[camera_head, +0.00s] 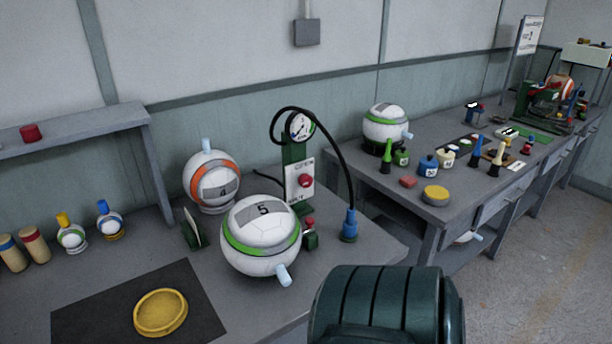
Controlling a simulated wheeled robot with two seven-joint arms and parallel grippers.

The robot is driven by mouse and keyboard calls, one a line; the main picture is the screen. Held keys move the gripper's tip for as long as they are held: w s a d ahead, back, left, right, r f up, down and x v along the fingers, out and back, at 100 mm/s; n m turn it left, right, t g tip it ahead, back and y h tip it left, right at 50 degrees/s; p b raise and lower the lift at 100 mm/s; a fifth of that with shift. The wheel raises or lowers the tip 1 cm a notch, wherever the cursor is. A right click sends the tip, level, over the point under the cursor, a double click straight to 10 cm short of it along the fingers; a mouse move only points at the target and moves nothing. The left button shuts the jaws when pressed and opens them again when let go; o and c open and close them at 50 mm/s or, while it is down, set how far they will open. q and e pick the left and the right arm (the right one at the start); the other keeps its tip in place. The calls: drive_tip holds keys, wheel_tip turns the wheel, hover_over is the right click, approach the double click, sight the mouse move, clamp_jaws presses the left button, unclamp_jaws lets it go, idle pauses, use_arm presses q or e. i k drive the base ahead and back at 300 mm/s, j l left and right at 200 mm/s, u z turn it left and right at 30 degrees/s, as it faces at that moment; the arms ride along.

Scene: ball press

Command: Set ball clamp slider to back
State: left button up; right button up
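A white ball with a green band and the number 5 (260,238) sits on the near table between two clamp parts. A dark green upright plate with a pale pad (193,230) stands at its left. A small green block with a red knob (310,234) stands close at its right, and looks like the clamp slider. The ball hides the space between the two, so I cannot tell the slider's position or whether it touches the ball. A pale blue nozzle (284,276) sticks out of the ball's front. Neither of my grippers is in view.
A gauge post (297,170) with a black hose and blue nozzle (349,226) stands behind the ball. An orange-banded ball (212,180) is behind left. A yellow dish (160,312) lies on a dark mat (85,317). A dark ribbed shape, possibly my arm, covers the front right.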

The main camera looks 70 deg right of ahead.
sight(310, 221)
drive_tip(key=i, duration=0.45)
drive_tip(key=z, duration=2.55)
